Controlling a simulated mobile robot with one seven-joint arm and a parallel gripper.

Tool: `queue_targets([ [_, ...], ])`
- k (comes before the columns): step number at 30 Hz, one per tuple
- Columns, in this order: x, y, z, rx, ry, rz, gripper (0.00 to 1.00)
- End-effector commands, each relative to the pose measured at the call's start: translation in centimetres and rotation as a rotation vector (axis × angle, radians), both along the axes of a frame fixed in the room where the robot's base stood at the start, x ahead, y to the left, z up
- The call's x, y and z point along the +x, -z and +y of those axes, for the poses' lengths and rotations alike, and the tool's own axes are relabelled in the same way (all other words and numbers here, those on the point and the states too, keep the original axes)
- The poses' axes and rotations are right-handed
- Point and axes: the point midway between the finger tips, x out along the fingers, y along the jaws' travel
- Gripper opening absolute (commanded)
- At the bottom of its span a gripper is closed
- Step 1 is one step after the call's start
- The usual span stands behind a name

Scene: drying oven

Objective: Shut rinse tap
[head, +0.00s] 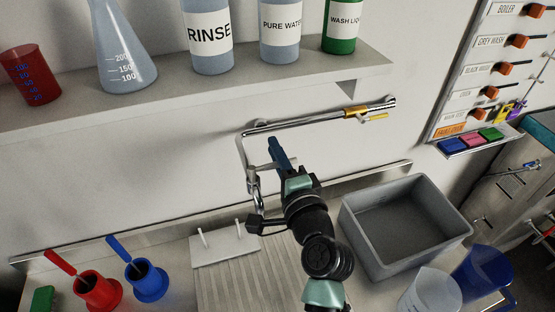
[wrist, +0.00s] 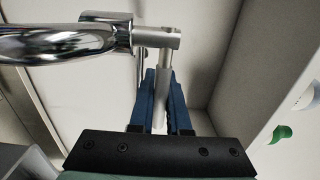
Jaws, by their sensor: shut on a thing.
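The chrome rinse tap (head: 246,150) comes off the wall under the shelf. Its pipe runs left along the wall, then bends down to an outlet above the ribbed draining area. My gripper (head: 275,148) is at the downward part of the tap, its blue fingers beside the pipe. In the wrist view my gripper (wrist: 160,82) is shut on a grey lever (wrist: 164,56), which stands between the two fingers. The lever joins a short cross stem on the chrome tap body (wrist: 105,38). In the head view the fingers hide part of the lever.
A yellow valve (head: 357,112) sits on the pipe at right. The shelf (head: 200,101) with bottles hangs above. A grey basin (head: 355,228) stands right of my arm. Red (head: 97,290) and blue (head: 148,281) pots stand at left.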

Motion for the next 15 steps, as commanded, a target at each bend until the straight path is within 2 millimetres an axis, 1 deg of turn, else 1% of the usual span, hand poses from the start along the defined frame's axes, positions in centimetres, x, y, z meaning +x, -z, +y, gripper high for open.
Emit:
queue_targets([
  [7, 0.0, -0.03, 0.03, 0.0, -0.001, 0.001, 0.0],
  [8, 0.0, -0.04, 0.03, 0.0, -0.001, 0.001, 0.18],
  [12, 0.0, -0.04, 0.03, 0.0, -0.001, 0.001, 0.43],
  [13, 0.0, -0.04, 0.03, 0.0, -0.001, 0.001, 0.45],
  [15, 0.0, -0.04, 0.03, 0.0, -0.001, 0.001, 0.45],
])
